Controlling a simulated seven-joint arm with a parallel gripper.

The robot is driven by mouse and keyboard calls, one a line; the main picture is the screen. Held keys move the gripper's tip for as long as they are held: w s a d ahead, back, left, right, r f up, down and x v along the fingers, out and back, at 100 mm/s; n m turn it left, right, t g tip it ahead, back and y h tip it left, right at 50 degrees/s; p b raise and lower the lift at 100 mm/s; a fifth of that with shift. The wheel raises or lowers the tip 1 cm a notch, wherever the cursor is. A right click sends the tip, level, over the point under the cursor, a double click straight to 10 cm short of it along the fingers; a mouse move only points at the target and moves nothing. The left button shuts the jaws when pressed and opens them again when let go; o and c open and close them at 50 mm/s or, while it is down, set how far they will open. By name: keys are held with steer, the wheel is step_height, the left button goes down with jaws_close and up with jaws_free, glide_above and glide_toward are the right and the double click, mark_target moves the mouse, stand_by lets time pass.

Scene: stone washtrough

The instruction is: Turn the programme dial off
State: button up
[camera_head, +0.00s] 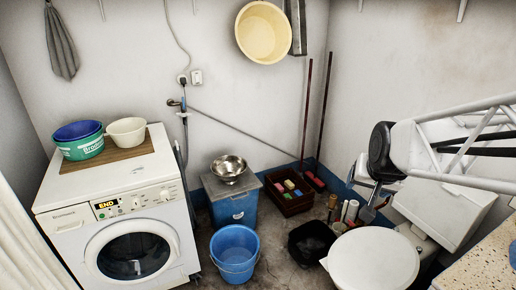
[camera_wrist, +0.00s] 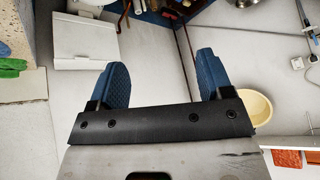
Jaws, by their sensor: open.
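A white front-loading washing machine (camera_head: 110,235) stands at the left in the head view. My gripper (camera_head: 368,206) hangs at the right, pointing down, far from the machine. In the wrist view my gripper (camera_wrist: 161,75) has its two blue fingers wide apart with nothing between them. The dial does not show in the wrist view.
A blue bucket (camera_head: 235,252) and a blue tub (camera_head: 233,205) bearing a metal bowl (camera_head: 229,168) stand right of the machine. A dark crate (camera_head: 291,202), a black bin (camera_head: 311,243) and a white round lid (camera_head: 374,261) lie further right. Basins (camera_head: 127,131) sit on the machine.

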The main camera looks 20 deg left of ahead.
steer(key=w+a+f+t+y, duration=0.1)
steer(key=w+a+f, duration=0.1)
steer(key=w+a, duration=0.6)
steer(key=w+a+f+t+y, duration=0.1)
steer(key=w+a+f+t, duration=0.15)
steer(key=w+a, duration=0.55)
steer(key=w+a+f+y, duration=0.15)
steer(key=a+f, duration=0.35)
steer(key=a, duration=0.6)
steer(key=w+a+f+y, duration=0.1)
steer(key=w+a+f, duration=0.25)
steer(key=a, duration=0.65)
steer(key=t+y, duration=0.3)
steer(key=y, duration=0.4)
glide_toward(166, 198)
steer(key=shift+w+a+r, duration=0.15)
steer(key=shift+w+a, duration=0.2)
steer(key=shift+a, duration=0.25)
steer(key=shift+w, duration=0.1)
steer(key=shift+x, duration=3.85)
